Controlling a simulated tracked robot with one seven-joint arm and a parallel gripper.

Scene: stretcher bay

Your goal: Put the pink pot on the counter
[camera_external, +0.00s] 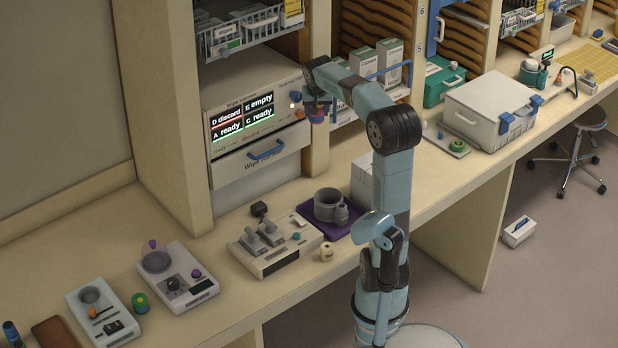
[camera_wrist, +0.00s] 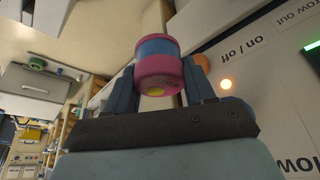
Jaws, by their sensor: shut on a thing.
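The pink pot (camera_wrist: 157,62), pink with a blue band and a yellow spot on the end facing the camera, is between the fingers of my gripper (camera_wrist: 162,72) in the wrist view. In the external view the pot (camera_external: 317,113) is small and partly hidden by my gripper (camera_external: 318,104). My gripper is shut on it and holds it in the air, close to the right side of the white panel unit. The counter (camera_external: 90,245) is the long beige surface well below it.
The white unit (camera_external: 230,170) with a lit display and blue handle stands behind the counter. Below are a grey switch box (camera_external: 275,262), a purple tray (camera_external: 318,228) with grey vessels, and two white devices at left. Bare counter shows at far left.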

